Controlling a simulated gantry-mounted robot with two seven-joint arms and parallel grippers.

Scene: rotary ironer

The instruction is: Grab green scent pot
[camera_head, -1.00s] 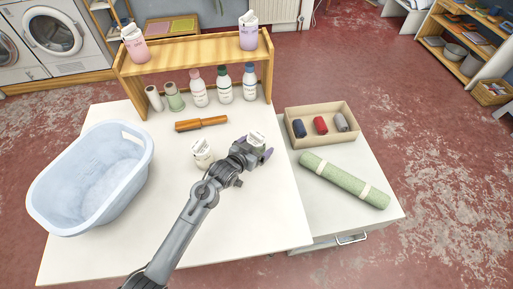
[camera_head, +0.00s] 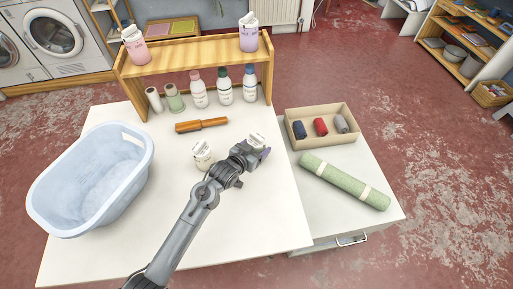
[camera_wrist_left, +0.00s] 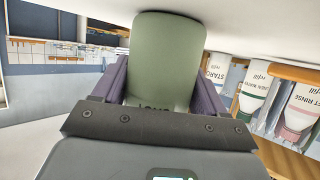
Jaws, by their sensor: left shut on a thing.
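The green scent pot (camera_wrist_left: 166,60) fills the space between my left gripper's fingers (camera_wrist_left: 165,85) in the left wrist view, with dark lettering on its side. The two purple fingers press on it from both sides. In the head view only the pot's pale top (camera_head: 256,140) shows behind my left gripper (camera_head: 259,151), which hides the rest. The pot stands on or just over the white table; I cannot tell which. My right gripper is out of view.
A cream pot (camera_head: 203,156) stands close left of my left wrist. A blue basin (camera_head: 92,180) is at left. A wooden-handled tool (camera_head: 201,125) lies behind.

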